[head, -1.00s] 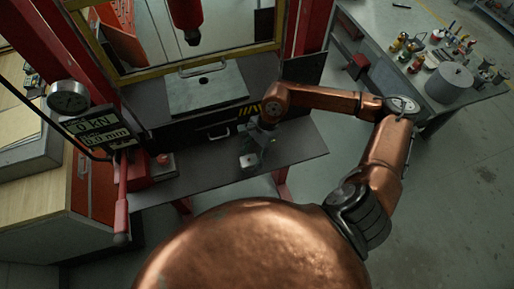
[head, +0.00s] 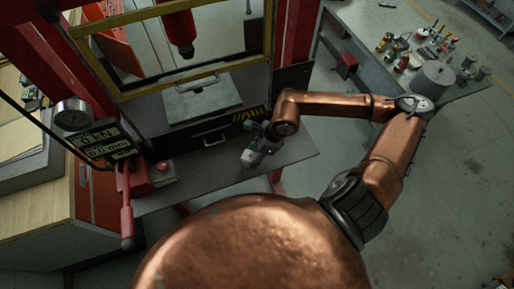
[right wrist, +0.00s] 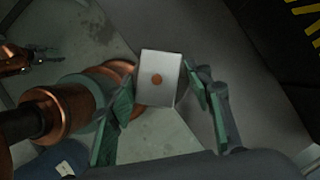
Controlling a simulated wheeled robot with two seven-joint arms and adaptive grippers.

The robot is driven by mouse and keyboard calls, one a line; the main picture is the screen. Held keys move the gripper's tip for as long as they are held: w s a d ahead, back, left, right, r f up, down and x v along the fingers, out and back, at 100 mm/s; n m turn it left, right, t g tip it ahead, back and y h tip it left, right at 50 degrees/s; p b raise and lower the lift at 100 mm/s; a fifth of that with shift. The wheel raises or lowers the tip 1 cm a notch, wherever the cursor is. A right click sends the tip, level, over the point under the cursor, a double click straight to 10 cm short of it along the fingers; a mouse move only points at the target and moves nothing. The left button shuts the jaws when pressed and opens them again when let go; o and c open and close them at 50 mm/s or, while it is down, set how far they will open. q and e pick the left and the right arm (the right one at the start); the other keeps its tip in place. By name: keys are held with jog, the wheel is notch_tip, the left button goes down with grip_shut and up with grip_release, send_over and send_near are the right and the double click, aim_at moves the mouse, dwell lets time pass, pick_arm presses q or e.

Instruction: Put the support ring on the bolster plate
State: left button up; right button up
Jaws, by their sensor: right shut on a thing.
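My right gripper (head: 262,143) is shut on a pale grey metal piece (head: 250,157), the only thing I see that could be the support ring. In the right wrist view the piece (right wrist: 158,66) sits between the green-padded fingers (right wrist: 160,108). It has a squarish face with a small round copper-coloured spot in the middle. It is over the dark shelf in front of the press; any gap below it is hard to judge. The grey bolster plate (head: 206,107) lies inside the press, behind and left of the gripper.
The yellow-edged guard (head: 150,89) and its handle cross in front of the plate's back part. The red ram (head: 180,35) hangs above. The dark shelf (head: 200,178) is mostly clear. A gauge (head: 73,113) and red lever (head: 125,205) stand left. A cluttered bench (head: 375,18) is right.

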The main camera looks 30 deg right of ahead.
jog(key=w+d+f+p, duration=0.1)
jog(key=w+d+f, duration=0.1)
jog(key=w+d+f+p, duration=0.1)
jog(key=w+d+f, duration=0.1)
jog(key=f, duration=0.1)
jog(key=w+d+f+p, duration=0.1)
jog(key=w+d+f, duration=0.1)
jog(key=shift+d+f, duration=0.15)
jog(key=shift+d, duration=0.25)
notch_tip(320, 180, down, 3)
jog(key=shift+w+d+r+p, duration=0.1)
jog(key=shift+w+r+p, duration=0.05)
jog(key=shift+p, duration=1)
jog(key=shift+f, duration=0.45)
jog(key=shift+f, duration=0.1)
jog(key=o, duration=1.6)
jog(key=shift+c, duration=0.2)
